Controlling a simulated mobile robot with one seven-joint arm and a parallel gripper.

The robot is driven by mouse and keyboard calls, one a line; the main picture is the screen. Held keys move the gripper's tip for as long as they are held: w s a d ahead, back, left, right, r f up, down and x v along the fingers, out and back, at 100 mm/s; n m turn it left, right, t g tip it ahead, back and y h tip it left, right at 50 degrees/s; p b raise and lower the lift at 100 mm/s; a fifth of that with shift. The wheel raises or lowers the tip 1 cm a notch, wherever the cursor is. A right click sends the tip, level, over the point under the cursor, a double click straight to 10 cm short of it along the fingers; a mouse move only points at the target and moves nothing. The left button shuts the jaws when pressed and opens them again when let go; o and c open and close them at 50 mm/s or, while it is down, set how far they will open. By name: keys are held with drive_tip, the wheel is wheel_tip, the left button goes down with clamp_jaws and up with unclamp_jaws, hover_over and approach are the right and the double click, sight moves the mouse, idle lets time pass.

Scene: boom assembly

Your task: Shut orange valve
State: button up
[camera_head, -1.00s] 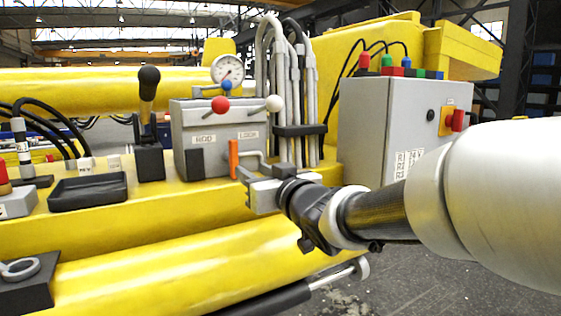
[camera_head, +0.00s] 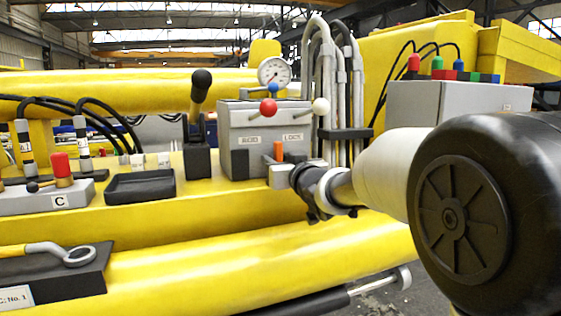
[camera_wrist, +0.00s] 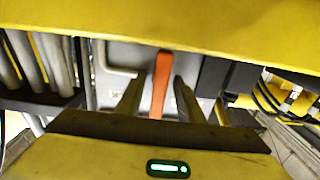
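The orange valve handle (camera_head: 278,151) stands upright at the front of the grey ROD/LOCK box (camera_head: 250,130). My gripper (camera_head: 278,172) is at the handle and hides its lower part in the head view. In the wrist view the orange handle (camera_wrist: 161,84) lies between the two fingers of my gripper (camera_wrist: 155,92). The fingers are apart, with a gap showing on both sides of the handle. A bent grey pipe (camera_wrist: 110,65) runs beside the handle.
Grey upright hoses (camera_head: 327,90) stand just right of the box. A black lever (camera_head: 199,100) and a black tray (camera_head: 140,185) are to its left. A grey control box (camera_head: 420,100) stands at the right. Red (camera_head: 268,106) and white knobs (camera_head: 320,106) sit above the handle.

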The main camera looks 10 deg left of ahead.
drive_tip(key=shift+c, duration=0.4)
clamp_jaws()
drive_tip(key=shift+m, duration=0.4)
drive_tip(key=m+p, duration=0.2)
drive_tip(key=m, duration=0.1)
drive_tip(key=shift+d+r+m, duration=0.1)
drive_tip(key=shift+m, duration=0.3)
drive_tip(key=m+p, duration=0.1)
drive_tip(key=m, duration=0.3)
drive_tip(key=shift+m+p, duration=0.3)
drive_tip(key=shift+p, duration=0.05)
drive_tip(key=m+p, duration=0.1)
drive_tip(key=m, duration=0.3)
drive_tip(key=shift+m+p, duration=0.7)
drive_tip(key=shift+m, duration=1.7)
